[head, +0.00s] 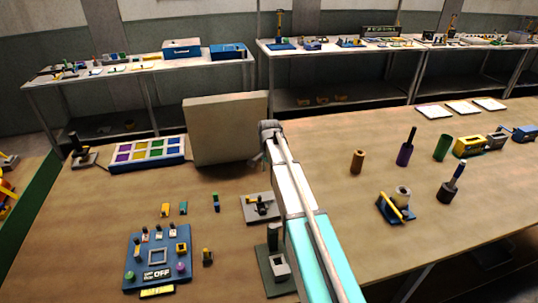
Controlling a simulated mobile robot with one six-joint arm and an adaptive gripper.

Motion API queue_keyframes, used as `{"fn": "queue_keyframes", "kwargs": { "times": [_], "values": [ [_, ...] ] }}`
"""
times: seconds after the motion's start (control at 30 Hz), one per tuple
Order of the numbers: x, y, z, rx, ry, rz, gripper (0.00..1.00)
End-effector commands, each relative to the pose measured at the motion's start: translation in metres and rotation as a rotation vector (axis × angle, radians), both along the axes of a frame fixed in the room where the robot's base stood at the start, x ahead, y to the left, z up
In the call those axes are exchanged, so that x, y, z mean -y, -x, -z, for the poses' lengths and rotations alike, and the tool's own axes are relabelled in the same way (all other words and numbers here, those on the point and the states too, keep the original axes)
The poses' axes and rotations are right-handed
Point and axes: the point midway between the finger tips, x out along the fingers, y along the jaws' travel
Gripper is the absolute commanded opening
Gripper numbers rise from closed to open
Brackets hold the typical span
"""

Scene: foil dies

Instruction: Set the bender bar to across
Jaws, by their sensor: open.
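A small blue base (383,211) with a grey round roller (402,195) and a yellow bar (396,207) stands right of my arm on the table. It looks like the bender; its name is not readable. The yellow bar lies slanted, from upper left to lower right, in front of the roller. My gripper (268,146) is at the far end of my arm, in front of the beige panel, well left of and behind the bender. It is open, its fingers small and partly hidden by the arm. I see nothing held in it.
A blue panel board (158,257) reading OFF lies front left. A grey fixture (261,206) and a green-based stand (277,263) sit close to my arm. A beige panel (226,131) stands behind.

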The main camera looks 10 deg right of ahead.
Motion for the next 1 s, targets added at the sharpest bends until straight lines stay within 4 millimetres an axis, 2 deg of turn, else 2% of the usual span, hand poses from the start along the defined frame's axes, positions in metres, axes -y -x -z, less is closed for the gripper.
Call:
{"fn": "queue_keyframes", "kwargs": {
  "times": [0.03, 0.5, 1.0],
  "values": [
    [0.0, 0.0, -0.009, 0.0, 0.0, 0.0, 0.59],
    [0.0, 0.0, -0.046, 0.0, 0.0, 0.0, 0.59],
    [0.0, 0.0, -0.054, 0.0, 0.0, 0.0, 0.59]
  ]
}}
